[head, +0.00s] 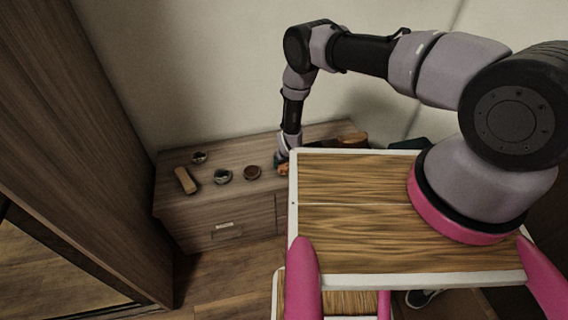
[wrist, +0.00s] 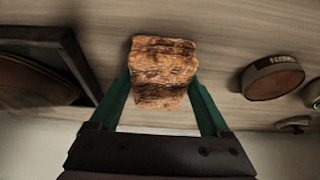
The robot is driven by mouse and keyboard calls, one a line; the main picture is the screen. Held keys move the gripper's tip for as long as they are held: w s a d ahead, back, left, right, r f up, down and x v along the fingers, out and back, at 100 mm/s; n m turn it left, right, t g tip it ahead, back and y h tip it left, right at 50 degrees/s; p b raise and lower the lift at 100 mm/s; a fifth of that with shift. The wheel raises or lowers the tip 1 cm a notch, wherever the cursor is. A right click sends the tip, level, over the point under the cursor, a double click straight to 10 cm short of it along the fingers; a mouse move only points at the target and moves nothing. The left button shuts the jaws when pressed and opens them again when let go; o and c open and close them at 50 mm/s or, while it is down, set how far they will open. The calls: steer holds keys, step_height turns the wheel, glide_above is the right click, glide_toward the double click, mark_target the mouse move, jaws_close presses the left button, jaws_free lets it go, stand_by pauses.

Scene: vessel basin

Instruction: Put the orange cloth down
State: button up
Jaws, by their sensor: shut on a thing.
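The orange cloth (wrist: 163,68) is a rumpled, orange-brown folded bundle between the two green fingers of my gripper (wrist: 163,90) in the wrist view. My gripper is shut on it, just over the wooden dresser top (wrist: 225,35); whether the cloth touches the wood I cannot tell. In the head view a small orange patch of the cloth (head: 284,169) shows at my gripper (head: 281,162), at the right part of the dresser (head: 222,180). My own body partly hides that end.
On the dresser left of my gripper stand a round brown-topped tin (head: 252,172), a dark round tin (head: 223,176), another small round one (head: 199,158) and a tan block (head: 186,181). A dark-framed object (wrist: 50,65) lies close on the other side in the wrist view.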

steer(key=o, duration=1)
steer(key=shift+f, duration=0.1)
